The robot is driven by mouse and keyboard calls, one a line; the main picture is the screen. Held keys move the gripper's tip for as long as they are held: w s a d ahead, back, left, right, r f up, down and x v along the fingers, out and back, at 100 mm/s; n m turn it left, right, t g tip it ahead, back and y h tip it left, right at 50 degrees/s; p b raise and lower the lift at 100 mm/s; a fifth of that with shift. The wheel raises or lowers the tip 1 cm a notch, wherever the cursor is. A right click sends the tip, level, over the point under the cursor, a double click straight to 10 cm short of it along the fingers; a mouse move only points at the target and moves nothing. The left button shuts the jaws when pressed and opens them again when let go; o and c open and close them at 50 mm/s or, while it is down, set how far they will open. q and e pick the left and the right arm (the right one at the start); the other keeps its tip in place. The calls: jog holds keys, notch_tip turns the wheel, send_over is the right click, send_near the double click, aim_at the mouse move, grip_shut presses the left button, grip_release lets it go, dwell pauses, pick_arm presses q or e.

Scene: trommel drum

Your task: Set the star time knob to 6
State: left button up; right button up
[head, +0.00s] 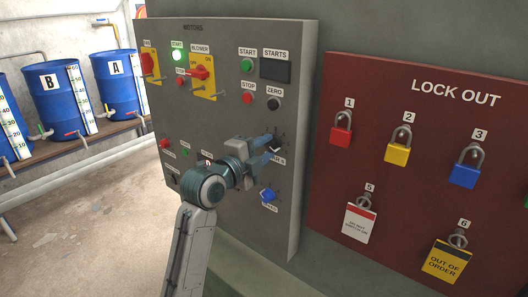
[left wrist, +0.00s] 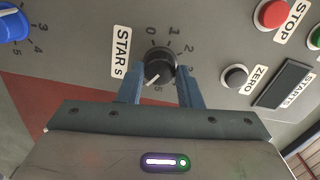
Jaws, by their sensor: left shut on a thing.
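The star time knob (left wrist: 160,65) is a small round black knob beside the label STAR s (left wrist: 121,52) in the left wrist view. Numbers from 0 upward ring it. A short white pointer line seems to face the lower side of the dial in that view, but its exact number cannot be read. My left gripper (left wrist: 161,82) has its two blue fingers on either side of the knob and is shut on it. In the head view my left gripper (head: 270,147) is at the panel and mostly hides the knob. My right gripper is not in view.
The grey motor panel (head: 225,115) also bears a blue knob (head: 267,195) below the gripper, a red stop button (head: 246,98) and a black zero button (head: 273,103) above. A red lock-out board (head: 388,185) with padlocks is at right. Blue barrels stand at left.

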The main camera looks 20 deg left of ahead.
pick_arm(q)
jog(key=shift+f, duration=0.1)
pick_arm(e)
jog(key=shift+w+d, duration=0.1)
pick_arm(q)
jog(key=o, duration=0.8)
jog(key=shift+o, duration=0.9)
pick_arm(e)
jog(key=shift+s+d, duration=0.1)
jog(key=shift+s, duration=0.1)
pick_arm(q)
jog(key=b+v, duration=0.2)
jog(key=v, duration=0.8)
jog(key=shift+s, duration=0.4)
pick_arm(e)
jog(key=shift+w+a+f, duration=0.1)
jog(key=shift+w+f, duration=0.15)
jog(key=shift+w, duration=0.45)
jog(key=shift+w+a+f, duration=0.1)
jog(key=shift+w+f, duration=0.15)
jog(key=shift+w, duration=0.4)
pick_arm(q)
jog(key=shift+a, duration=0.1)
